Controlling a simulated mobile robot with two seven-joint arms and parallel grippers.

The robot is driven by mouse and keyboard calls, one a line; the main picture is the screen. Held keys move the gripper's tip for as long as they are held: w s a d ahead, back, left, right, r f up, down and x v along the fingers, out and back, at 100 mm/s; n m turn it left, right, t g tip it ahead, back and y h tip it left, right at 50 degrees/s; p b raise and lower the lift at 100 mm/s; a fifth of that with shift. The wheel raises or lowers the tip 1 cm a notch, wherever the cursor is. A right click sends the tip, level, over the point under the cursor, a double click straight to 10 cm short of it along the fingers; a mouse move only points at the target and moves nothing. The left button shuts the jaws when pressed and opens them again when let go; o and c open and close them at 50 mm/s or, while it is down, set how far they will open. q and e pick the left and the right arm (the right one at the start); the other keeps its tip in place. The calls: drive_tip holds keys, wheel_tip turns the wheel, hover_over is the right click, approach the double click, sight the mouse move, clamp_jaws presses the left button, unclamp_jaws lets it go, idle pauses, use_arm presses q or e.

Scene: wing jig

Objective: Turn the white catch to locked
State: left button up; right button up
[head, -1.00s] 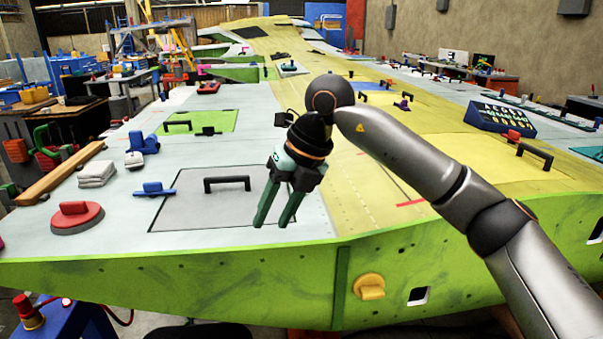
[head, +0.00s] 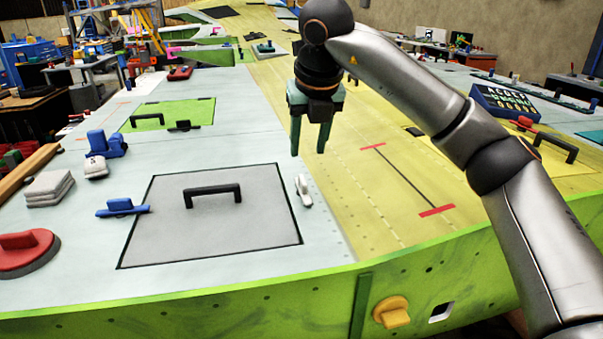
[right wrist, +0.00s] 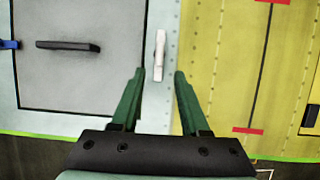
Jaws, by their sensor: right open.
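The white catch (head: 303,190) sits on the pale wing skin just right of the grey panel (head: 260,225), its long side running roughly away from me. In the right wrist view the white catch (right wrist: 159,55) lies ahead of and between the fingertips, apart from them. My right gripper (head: 308,152) is open and empty, pointing down, above and beyond the catch in the head view. It also shows in the right wrist view (right wrist: 160,75) with green fingers spread. My left gripper is not in view.
A black handle (head: 212,190) stands up from the grey panel, and a blue catch (head: 122,207) sits at its left edge. A red round handle (head: 25,250) is at the far left. A yellow knob (head: 393,311) is on the green front edge. The yellow skin to the right is mostly clear.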

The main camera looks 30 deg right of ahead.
sight(303, 179)
drive_tip(key=x, duration=0.9)
drive_tip(key=shift+w+f, duration=0.1)
drive_tip(key=shift+f, duration=0.15)
drive_tip(key=shift+c, duration=0.2)
clamp_jaws()
